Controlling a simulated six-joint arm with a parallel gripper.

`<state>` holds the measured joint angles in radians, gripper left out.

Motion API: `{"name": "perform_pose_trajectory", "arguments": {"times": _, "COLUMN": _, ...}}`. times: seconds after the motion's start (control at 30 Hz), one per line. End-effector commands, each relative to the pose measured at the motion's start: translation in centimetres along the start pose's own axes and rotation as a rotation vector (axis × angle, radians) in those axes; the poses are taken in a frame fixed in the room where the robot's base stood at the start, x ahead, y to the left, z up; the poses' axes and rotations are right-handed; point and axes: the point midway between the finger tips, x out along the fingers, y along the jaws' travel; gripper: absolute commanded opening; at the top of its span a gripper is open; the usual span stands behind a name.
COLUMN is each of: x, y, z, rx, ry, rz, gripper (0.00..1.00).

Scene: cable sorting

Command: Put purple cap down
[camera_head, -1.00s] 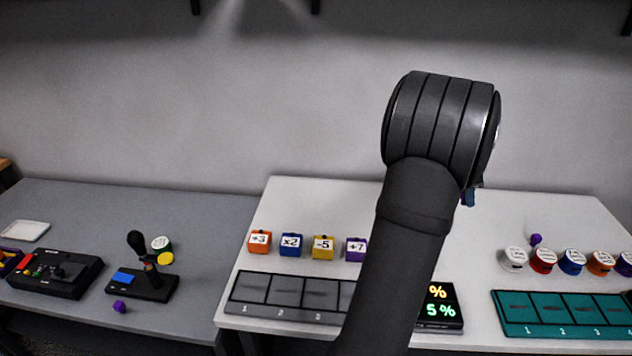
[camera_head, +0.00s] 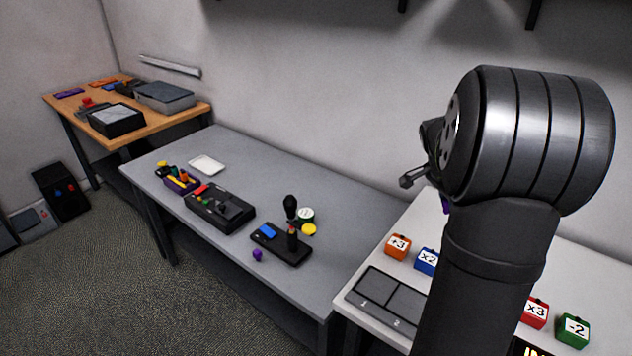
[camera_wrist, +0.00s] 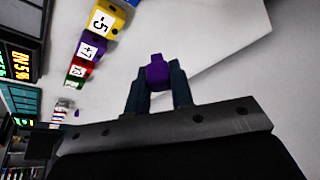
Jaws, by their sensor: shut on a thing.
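A purple cap (camera_wrist: 157,72) is held between the two dark fingers of my gripper (camera_wrist: 157,88) in the wrist view. In the head view my gripper is mostly hidden behind my own arm, and only a small bit of purple (camera_head: 445,204) shows below it, above the white table. Another purple cap (camera_head: 257,255) lies on the grey table, in front of the black joystick base (camera_head: 283,247).
The grey table (camera_head: 290,165) on the left has free room at its back. It carries a white tray (camera_head: 207,164), a black control box (camera_head: 219,209) and a yellow disc (camera_head: 309,230). Number cubes, such as the orange one (camera_head: 398,247), stand on the white table (camera_head: 388,285).

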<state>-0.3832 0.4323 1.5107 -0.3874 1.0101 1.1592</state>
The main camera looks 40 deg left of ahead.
Motion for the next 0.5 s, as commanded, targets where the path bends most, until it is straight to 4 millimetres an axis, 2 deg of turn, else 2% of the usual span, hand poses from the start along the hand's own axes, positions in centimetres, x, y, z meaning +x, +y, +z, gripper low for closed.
{"name": "perform_pose_trajectory", "arguments": {"times": 0.03, "x": -0.9, "y": -1.2, "z": 1.9, "rx": -0.042, "ry": 0.001, "rz": -0.019, "gripper": 0.0}}
{"name": "perform_pose_trajectory", "arguments": {"times": 0.2, "x": -3.3, "y": -4.2, "z": 8.0, "rx": -0.17, "ry": 0.001, "rz": -0.071, "gripper": 0.0}}
{"name": "perform_pose_trajectory", "arguments": {"times": 0.5, "x": -7.6, "y": -7.0, "z": 18.7, "rx": -0.386, "ry": 0.001, "rz": -0.161, "gripper": 0.0}}
